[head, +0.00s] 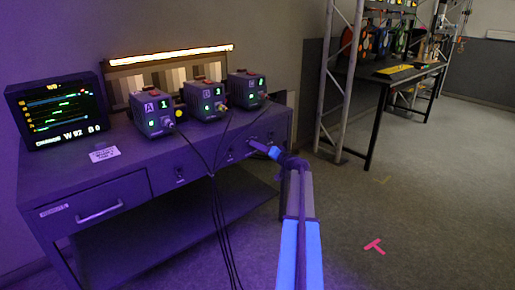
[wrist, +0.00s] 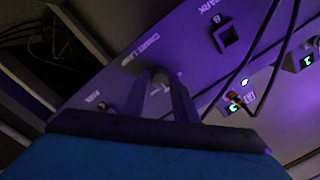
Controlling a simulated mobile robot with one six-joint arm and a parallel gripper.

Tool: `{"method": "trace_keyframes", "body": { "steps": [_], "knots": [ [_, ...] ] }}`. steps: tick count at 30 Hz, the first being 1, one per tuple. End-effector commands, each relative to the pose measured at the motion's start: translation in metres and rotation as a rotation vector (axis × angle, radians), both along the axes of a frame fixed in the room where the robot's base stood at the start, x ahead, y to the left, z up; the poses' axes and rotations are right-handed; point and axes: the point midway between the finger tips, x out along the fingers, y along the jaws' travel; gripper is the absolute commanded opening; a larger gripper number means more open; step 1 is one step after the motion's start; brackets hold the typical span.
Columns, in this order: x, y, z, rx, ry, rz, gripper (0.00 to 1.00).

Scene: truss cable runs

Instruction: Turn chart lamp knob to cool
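The chart lamp (head: 170,54) is a bar glowing warm yellowish-white above a striped chart at the back of the desk. In the wrist view, a "CHART LAMP" label (wrist: 138,50) is on the purple-lit front panel. My gripper (wrist: 160,80) is right beside that label, its two fingers pointing at the panel with a gap between them. A small dark shape between the tips looks like the lamp knob; the fingers mostly hide it, and I cannot tell whether they touch it. In the head view, my gripper (head: 254,145) is at the right part of the desk front.
Three boxes with red handles, including box A (head: 155,113), stand on the desk (head: 140,165). Black cables (head: 215,190) hang from them over the front, left of my gripper. A monitor (head: 57,112) is at the left.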

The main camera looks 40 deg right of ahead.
Motion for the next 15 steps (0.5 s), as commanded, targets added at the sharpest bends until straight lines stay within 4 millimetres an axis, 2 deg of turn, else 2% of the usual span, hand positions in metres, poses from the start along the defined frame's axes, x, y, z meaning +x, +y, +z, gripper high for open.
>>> {"method": "trace_keyframes", "body": {
  "steps": [1,4,15],
  "knots": [
    [-0.0001,-0.0001,-0.0001,0.0,0.0,0.0,0.17],
    [-0.0001,0.0001,-0.0001,0.0,0.0,0.0,0.0],
    [-0.0002,0.0002,-0.0006,0.038,-0.003,0.001,0.0]
  ]
}}
